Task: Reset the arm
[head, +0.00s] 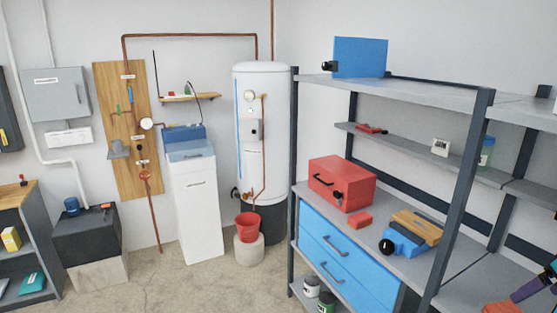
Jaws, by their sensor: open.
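My arm and my gripper cannot be made out in the head view. A purple and dark object (530,287) is cut off at the lower right edge, and I cannot tell what it is. No object is seen held.
A grey shelf unit with a dark post (463,200) fills the right. It holds a red toolbox (341,188), a blue vise-like tool (404,240) and blue drawers (325,235). A white water heater (263,170) and red bucket (247,227) stand behind. Floor (175,288) is clear at centre left.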

